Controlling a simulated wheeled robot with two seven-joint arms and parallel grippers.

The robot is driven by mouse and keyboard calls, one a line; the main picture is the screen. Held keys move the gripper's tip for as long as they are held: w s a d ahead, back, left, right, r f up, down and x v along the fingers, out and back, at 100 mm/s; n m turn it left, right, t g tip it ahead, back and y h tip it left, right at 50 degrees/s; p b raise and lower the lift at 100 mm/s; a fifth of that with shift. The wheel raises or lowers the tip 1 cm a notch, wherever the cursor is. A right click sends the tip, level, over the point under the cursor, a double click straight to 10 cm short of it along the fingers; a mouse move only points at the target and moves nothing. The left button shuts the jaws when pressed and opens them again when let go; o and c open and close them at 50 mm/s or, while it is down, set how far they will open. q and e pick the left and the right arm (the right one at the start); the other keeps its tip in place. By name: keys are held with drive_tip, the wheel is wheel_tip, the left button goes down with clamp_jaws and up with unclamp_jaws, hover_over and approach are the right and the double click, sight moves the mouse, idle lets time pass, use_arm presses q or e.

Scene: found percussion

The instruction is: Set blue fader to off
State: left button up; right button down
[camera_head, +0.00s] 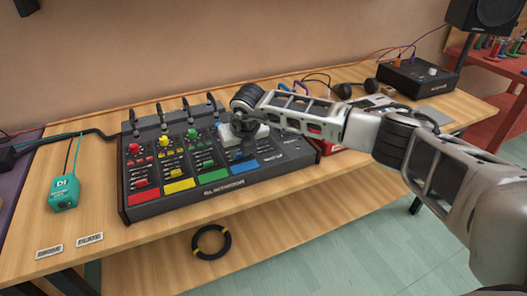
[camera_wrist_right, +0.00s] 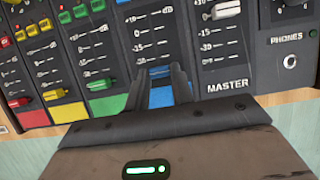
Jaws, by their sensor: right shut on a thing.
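The mixer (camera_head: 150,203) lies on the wooden table, with red, yellow, green and blue strips along its front. The blue fader (camera_wrist_right: 161,72) shows in the right wrist view as a small blue cap low in its channel, just above the blue strip (camera_wrist_right: 161,97). My right gripper (camera_wrist_right: 160,76) is shut on the blue fader, one dark finger on each side. In the head view my right gripper (camera_head: 243,146) reaches over the blue channel and hides the fader. The blue strip (camera_head: 245,166) shows just in front of it. My left gripper is not in view.
The green fader (camera_wrist_right: 98,84) is close left of my fingers. The white master fader (camera_wrist_right: 226,10) is higher up to the right. Cables plug in along the mixer's back. A teal DI box (camera_head: 64,192) lies left of the mixer, and a black ring (camera_head: 211,243) lies below the table's front.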

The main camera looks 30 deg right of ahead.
drive_tip(key=shift+s+f, duration=0.15)
drive_tip(key=shift+s, duration=0.05)
drive_tip(key=c, duration=1.2)
unclamp_jaws()
drive_tip(key=b+v, duration=0.1)
drive_tip(key=v, duration=1.5)
drive_tip(key=shift+b, duration=0.35)
drive_tip(key=shift+w, duration=0.1)
